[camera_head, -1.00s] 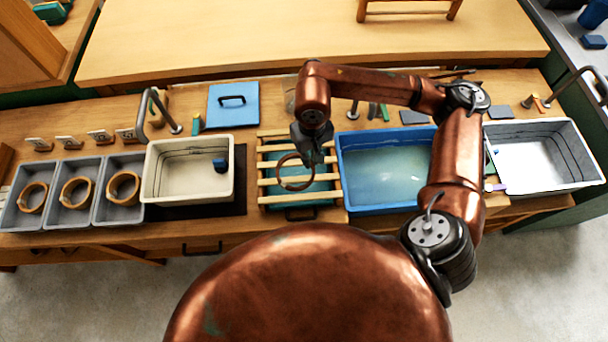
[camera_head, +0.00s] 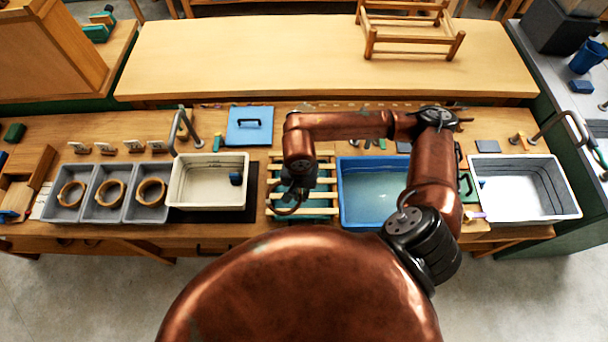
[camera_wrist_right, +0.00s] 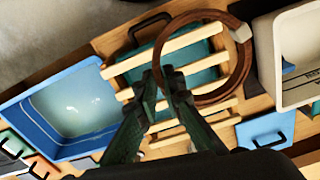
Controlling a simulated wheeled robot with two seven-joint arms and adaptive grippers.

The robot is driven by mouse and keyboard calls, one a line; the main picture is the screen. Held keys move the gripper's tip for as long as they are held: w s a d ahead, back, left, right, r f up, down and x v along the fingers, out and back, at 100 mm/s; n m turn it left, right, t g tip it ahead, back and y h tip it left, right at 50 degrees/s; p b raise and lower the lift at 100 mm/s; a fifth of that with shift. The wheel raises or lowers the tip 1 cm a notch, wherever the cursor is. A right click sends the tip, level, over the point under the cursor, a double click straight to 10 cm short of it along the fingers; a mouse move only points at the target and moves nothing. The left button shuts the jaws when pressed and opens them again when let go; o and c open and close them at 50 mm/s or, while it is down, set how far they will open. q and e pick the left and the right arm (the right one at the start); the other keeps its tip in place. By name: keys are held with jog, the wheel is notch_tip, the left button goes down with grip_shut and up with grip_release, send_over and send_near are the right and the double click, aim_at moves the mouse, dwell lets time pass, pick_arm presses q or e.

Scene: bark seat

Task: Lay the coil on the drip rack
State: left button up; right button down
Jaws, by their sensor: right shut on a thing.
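The brown ring-shaped coil (camera_wrist_right: 248,75) hangs in my right gripper (camera_wrist_right: 163,76), whose fingers are shut on its rim. In the wrist view it has a small pale block on its rim. The drip rack (camera_head: 322,211) is a set of pale wooden slats over a teal tray. In the head view my right gripper (camera_head: 297,190) and the coil (camera_head: 284,211) are over the left part of the rack. The slats also show beneath the coil in the wrist view (camera_wrist_right: 130,62). I cannot tell whether the coil touches them. My left gripper is out of view.
A blue basin of liquid (camera_head: 346,222) stands right of the rack, and a cream tub (camera_head: 205,208) stands left. Grey trays (camera_head: 97,213) farther left hold similar coils. A blue lid (camera_head: 249,133) lies behind. A white basin (camera_head: 520,217) is at far right.

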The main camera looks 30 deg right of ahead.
pick_arm(q)
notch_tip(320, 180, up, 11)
jog(key=p, duration=0.9)
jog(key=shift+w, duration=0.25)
pick_arm(e)
jog(key=w+d+f+m, duration=0.3)
jog(key=w+d+f, duration=0.3)
jog(key=d+f, duration=0.3)
jog(key=shift+w+d+f, duration=0.15)
jog(key=shift+d+f, duration=0.2)
jog(key=shift+f, duration=0.5)
jog(key=shift+f, duration=0.1)
jog(key=c, duration=2.5)
grip_release()
jog(key=o, duration=0.5)
jog(key=shift+c, duration=0.2)
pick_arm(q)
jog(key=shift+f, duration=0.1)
